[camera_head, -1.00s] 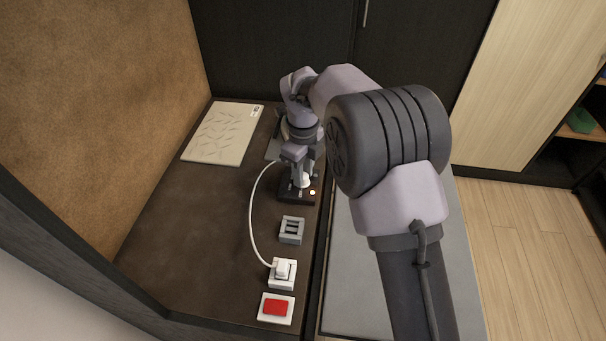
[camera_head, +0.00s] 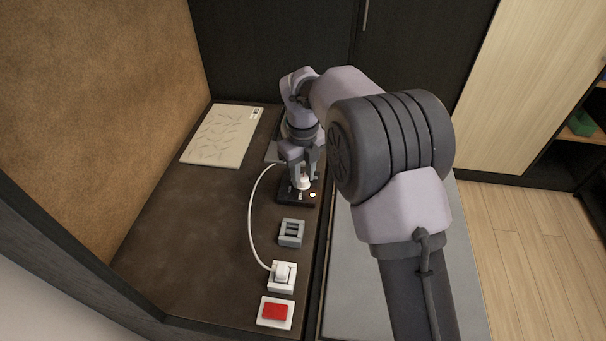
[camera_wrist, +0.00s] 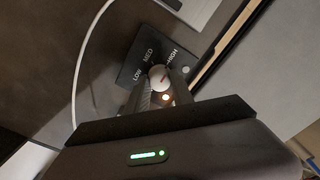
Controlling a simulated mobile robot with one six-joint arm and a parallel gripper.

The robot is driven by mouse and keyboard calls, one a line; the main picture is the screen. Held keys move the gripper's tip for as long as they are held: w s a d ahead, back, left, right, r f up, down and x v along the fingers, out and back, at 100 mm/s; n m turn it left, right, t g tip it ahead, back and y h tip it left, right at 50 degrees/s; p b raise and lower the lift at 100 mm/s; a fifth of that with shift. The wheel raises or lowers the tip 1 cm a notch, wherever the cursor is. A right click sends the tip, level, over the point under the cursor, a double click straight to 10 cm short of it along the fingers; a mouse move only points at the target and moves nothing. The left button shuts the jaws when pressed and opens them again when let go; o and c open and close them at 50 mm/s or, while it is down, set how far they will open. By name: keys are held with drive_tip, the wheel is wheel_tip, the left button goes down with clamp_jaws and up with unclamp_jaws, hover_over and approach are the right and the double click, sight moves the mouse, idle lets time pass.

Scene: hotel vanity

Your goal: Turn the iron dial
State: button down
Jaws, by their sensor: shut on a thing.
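The iron dial is a white round knob (camera_head: 303,183) on a black plate (camera_head: 287,198) near the counter's right edge. In the wrist view the knob (camera_wrist: 157,72) sits on the black plate (camera_wrist: 132,70), which is marked LOW, MED and HIGH. My gripper (camera_head: 303,177) reaches down over the plate and is shut on the knob, one finger on each side; the fingers (camera_wrist: 160,86) also show in the wrist view. The knob's exact setting is hard to read.
A white cord (camera_head: 251,210) runs from a plug in a white socket (camera_head: 281,285) towards my gripper. A grey switch (camera_head: 291,232) and a red button (camera_head: 275,312) stand along the right edge. A pale patterned board (camera_head: 221,137) lies at the back left. The left counter is clear.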

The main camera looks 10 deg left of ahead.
sight(303, 177)
drive_tip(key=c, duration=1.1)
unclamp_jaws()
wheel_tip(303, 177, up, 17)
drive_tip(key=p, duration=0.7)
drive_tip(key=shift+r, duration=0.2)
